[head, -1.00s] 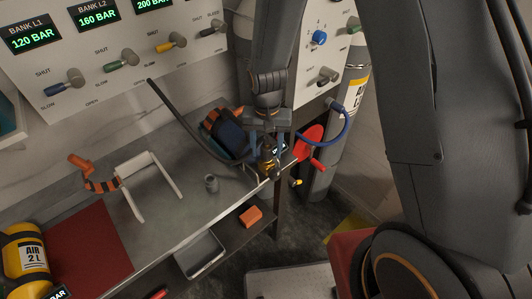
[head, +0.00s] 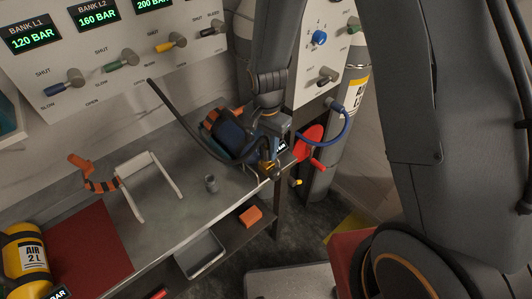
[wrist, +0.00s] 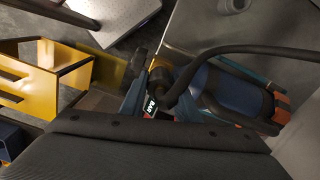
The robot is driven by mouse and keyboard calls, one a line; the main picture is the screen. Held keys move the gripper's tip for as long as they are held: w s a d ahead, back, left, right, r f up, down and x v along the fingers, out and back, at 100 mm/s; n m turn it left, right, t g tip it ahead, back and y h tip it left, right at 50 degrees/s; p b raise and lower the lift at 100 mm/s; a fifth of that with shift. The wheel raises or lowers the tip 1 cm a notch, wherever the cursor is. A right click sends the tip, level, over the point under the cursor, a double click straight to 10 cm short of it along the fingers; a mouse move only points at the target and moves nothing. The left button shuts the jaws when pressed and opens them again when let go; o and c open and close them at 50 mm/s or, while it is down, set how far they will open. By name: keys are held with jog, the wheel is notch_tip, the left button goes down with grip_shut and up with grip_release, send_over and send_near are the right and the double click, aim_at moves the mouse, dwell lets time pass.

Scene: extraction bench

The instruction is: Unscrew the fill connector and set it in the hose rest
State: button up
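The dark blue cylinder (head: 232,135) with orange bands lies on the bench at the back right. The black hose (head: 180,118) curves down to its valve end, where the fill connector sits. The connector shows as a dark round part in the wrist view (wrist: 161,76); my gripper mostly hides it in the head view. My gripper (head: 268,153) is down at this valve end, with a blue finger right beside the connector. A small grey cup (head: 211,184), possibly the hose rest, stands empty on the bench.
A pale two-armed frame (head: 146,172) and an orange-and-black piece (head: 97,184) are left of the cup. A red mat (head: 85,250) and a yellow cylinder (head: 24,252) are at front left. A red handwheel (head: 311,142) and blue hose (head: 338,135) are right of my gripper.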

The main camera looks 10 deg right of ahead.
jog(key=n, duration=0.4)
jog(key=shift+r, duration=0.15)
jog(key=shift+r, duration=1.85)
jog(key=shift+r, duration=0.1)
jog(key=shift+r, duration=1.65)
jog(key=s+a+f, duration=0.1)
jog(key=a+f, duration=0.1)
jog(key=a, duration=0.7)
jog(key=s+a+f+b, duration=0.1)
jog(key=a+f, duration=0.2)
jog(key=a, duration=0.7)
jog(key=shift+s+f+m, duration=0.3)
jog(key=shift+f+m, duration=0.05)
jog(key=shift+m, duration=0.05)
